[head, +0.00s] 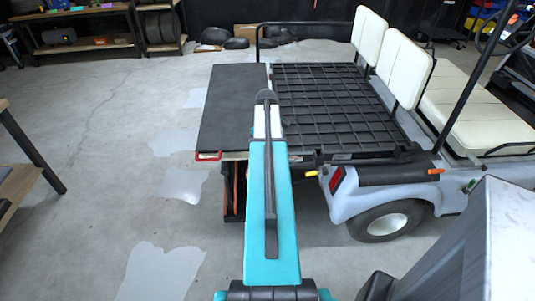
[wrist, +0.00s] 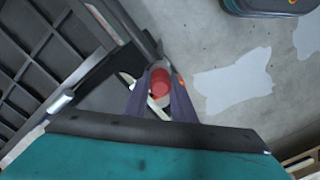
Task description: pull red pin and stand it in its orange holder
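In the wrist view a red, round-ended piece (wrist: 160,82), which looks like the red pin's head, sits between the two dark fingers of my gripper (wrist: 161,88). Whether the fingers touch it is unclear. Below it a pale, thin bar or loop (wrist: 158,101) shows between the fingers. In the head view my teal arm hides my gripper and the pin.
The cart has a black grid bed (head: 325,110) and white seats (head: 404,68). A flat black panel (head: 228,105) with a red handle (head: 208,155) lies to its left. A grey block (head: 490,245) stands at lower right. The floor (head: 110,130) at left is open, with a bench (head: 25,185) at the edge.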

